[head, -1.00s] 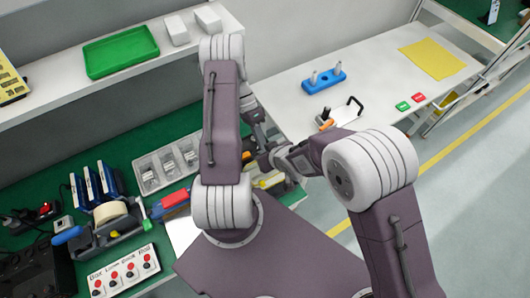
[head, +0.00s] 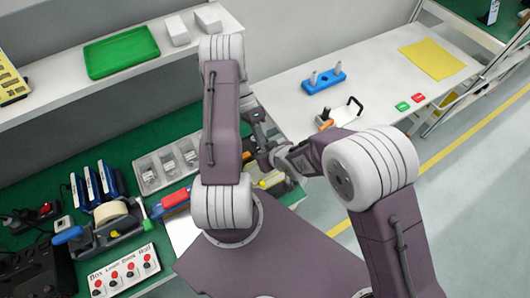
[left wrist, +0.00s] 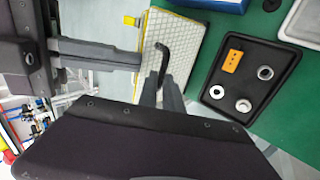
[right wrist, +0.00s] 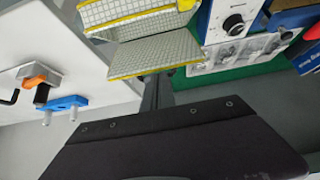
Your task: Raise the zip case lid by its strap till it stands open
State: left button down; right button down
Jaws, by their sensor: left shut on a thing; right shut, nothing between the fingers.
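The zip case (right wrist: 150,55) has pale grid-patterned panels with yellow edges. In the right wrist view its two panels stand apart with a dark gap between them, so the lid looks partly raised; its exact angle is unclear. In the left wrist view, a panel (left wrist: 188,50) shows with the dark hooked strap (left wrist: 164,52) in front of it. My left gripper (left wrist: 161,84) is shut on the strap. My right gripper (right wrist: 157,88) is shut and empty, close to the case's near edge; touch is unclear. In the head view my arms hide most of the case (head: 272,180).
A black tray (left wrist: 225,106) with rings and an orange block lies beside the case on the green bench. A white table (head: 385,75) with a blue peg stand (head: 324,82) is behind.

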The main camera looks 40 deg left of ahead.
pick_arm(q)
jog(key=shift+s+d+r, duration=0.1)
jog(key=shift+d+r, duration=0.05)
jog(key=shift+d, duration=0.15)
pick_arm(e)
jog(key=shift+a+r, duration=0.1)
jog(key=shift+a, duration=0.15)
pick_arm(q)
jog(key=c, duration=1.5)
grip_release()
jog(key=shift+a, duration=0.3)
pick_arm(e)
jog(key=shift+d, duration=0.25)
pick_arm(q)
jog(key=v, duration=0.7)
jog(key=shift+w+a+r, duration=0.15)
jog(key=shift+w+r, duration=0.05)
jog(key=shift+r, duration=0.15)
